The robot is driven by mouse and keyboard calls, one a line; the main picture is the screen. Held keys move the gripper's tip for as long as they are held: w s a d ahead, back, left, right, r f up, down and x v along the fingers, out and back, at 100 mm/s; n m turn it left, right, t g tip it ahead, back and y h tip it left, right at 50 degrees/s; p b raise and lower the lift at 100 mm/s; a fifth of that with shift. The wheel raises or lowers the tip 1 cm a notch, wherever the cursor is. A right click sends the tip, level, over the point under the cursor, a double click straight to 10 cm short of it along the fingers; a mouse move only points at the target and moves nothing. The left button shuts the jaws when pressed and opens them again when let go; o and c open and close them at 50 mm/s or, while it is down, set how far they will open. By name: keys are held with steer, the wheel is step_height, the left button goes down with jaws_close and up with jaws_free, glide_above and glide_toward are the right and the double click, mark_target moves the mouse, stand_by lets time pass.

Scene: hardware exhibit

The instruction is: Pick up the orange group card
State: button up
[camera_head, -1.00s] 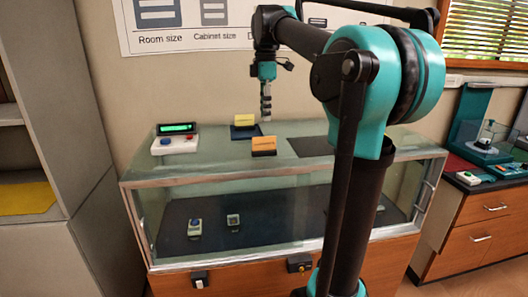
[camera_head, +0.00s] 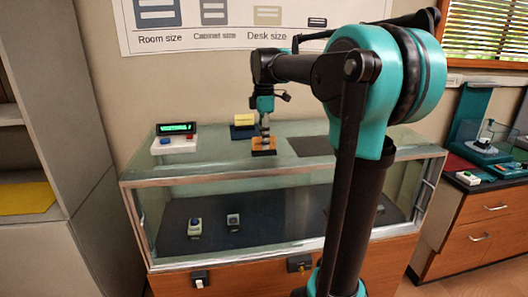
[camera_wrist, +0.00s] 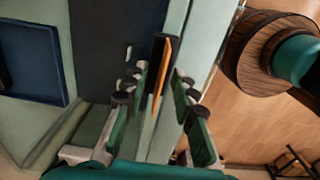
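The orange group card (camera_head: 257,142) stands in a dark base on top of the glass display case, near its front edge. In the wrist view the card (camera_wrist: 162,78) shows as a thin orange strip, seen nearly edge-on. My gripper (camera_head: 264,137) points down over the card and hides part of it. In the wrist view my gripper (camera_wrist: 157,90) is open, one finger on each side of the card, with visible gaps. I cannot tell how far the fingertips reach down beside it.
A yellow card (camera_head: 244,119) on a dark blue base stands just behind. A white device with a green display (camera_head: 176,129) is to the left. A dark mat (camera_head: 311,146) lies to the right on the glass case (camera_head: 215,165). Small devices are inside the case.

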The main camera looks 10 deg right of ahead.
jaws_close()
steer(key=shift+r, duration=0.2)
